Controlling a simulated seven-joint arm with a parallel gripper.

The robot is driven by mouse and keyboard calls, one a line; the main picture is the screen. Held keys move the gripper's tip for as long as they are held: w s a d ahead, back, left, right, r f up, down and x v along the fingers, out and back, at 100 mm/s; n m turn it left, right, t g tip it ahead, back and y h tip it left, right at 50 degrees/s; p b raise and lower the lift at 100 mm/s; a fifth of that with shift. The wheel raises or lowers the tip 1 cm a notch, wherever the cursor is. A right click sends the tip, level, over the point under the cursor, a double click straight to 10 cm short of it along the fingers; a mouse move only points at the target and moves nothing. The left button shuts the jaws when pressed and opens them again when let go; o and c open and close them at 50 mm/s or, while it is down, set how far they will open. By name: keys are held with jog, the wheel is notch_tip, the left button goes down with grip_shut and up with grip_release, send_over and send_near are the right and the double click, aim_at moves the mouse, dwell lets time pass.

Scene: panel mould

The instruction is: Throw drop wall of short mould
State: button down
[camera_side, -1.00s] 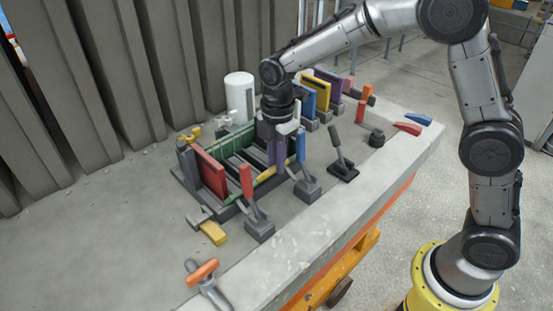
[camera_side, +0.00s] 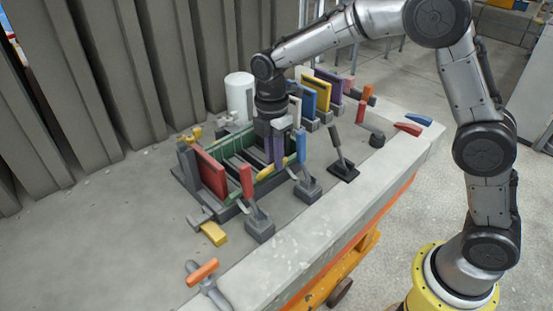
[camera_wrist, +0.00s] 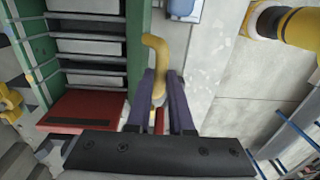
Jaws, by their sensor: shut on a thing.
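The short mould is a green frame (camera_side: 248,187) with dark crossbars and a red end panel (camera_side: 209,173); in the wrist view its green wall (camera_wrist: 38,55) and red panel (camera_wrist: 85,108) lie left of my fingers. My gripper (camera_side: 275,160) is over the mould's near side, its purple fingers pointing down. In the wrist view my gripper (camera_wrist: 167,90) has a curved yellow handle (camera_wrist: 154,50) between its fingers and is shut on it. The handle's yellow end (camera_side: 265,173) shows at the near wall. Its lower part is hidden by the fingers.
A red-handled clamp (camera_side: 247,182) and a blue-handled clamp (camera_side: 301,147) stand close on the near side. A white cylinder (camera_side: 239,97) and yellow and purple panels stand behind. A loose orange-handled clamp (camera_side: 203,271) lies at the front. The left table surface is mostly clear.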

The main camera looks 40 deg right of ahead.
jog(key=shift+w+r+g, duration=0.2)
jog(key=shift+w+g, duration=0.3)
jog(key=shift+w, duration=0.15)
jog(key=shift+w+r+g, duration=0.2)
jog(key=shift+w+g, duration=0.3)
jog(key=shift+w, duration=0.15)
jog(key=shift+w+f, duration=0.1)
jog(key=shift+w, duration=2)
jog(key=shift+d, duration=0.1)
jog(key=c, duration=0.8)
grip_release()
jog(key=v, duration=1.2)
